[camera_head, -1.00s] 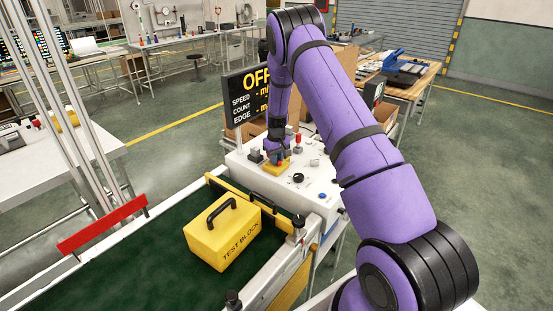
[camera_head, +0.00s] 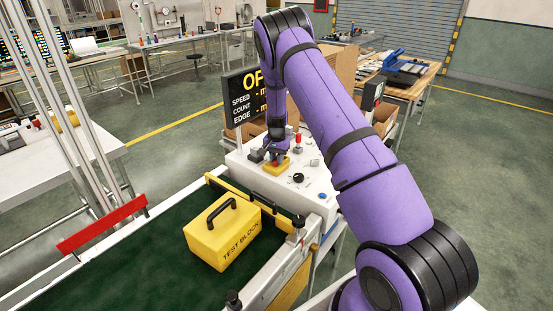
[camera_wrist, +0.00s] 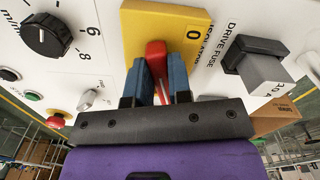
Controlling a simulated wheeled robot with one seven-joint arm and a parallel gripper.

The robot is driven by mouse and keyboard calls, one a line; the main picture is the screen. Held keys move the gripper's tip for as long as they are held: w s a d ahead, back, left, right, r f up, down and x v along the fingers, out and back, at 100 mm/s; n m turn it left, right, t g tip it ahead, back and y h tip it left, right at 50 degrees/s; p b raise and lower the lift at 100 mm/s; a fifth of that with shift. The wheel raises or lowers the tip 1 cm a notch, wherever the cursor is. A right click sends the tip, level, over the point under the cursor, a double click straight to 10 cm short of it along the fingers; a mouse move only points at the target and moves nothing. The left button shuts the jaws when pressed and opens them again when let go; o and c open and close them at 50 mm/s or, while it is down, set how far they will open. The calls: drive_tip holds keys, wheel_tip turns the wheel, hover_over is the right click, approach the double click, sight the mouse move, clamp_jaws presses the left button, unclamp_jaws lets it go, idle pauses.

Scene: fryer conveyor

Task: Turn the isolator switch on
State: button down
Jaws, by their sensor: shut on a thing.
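The isolator switch shows in the wrist view as a red handle (camera_wrist: 156,56) on a yellow plate (camera_wrist: 150,20) marked "0" and "ISOLATOR". My gripper (camera_wrist: 158,75) has its two blue fingers shut on the red handle, one on each side. The handle points along the picture's vertical; the "0" mark lies to its upper right. In the head view my gripper (camera_head: 277,157) is down at the yellow plate (camera_head: 277,168) on the white control panel (camera_head: 318,187), and the handle is mostly hidden there. The display sign (camera_head: 246,96) is partly covered by my arm and shows "OF".
A drive fuse block (camera_wrist: 262,65) stands right of the switch. A black speed dial (camera_wrist: 46,36) and several buttons lie to its left. In the head view, a yellow test block (camera_head: 222,233) sits on the green conveyor belt (camera_head: 130,270).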

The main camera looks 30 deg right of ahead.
drive_tip(key=shift+m, duration=1.6)
drive_tip(key=c, duration=1)
unclamp_jaws()
drive_tip(key=shift+c, duration=0.2)
wheel_tip(320, 180, up, 11)
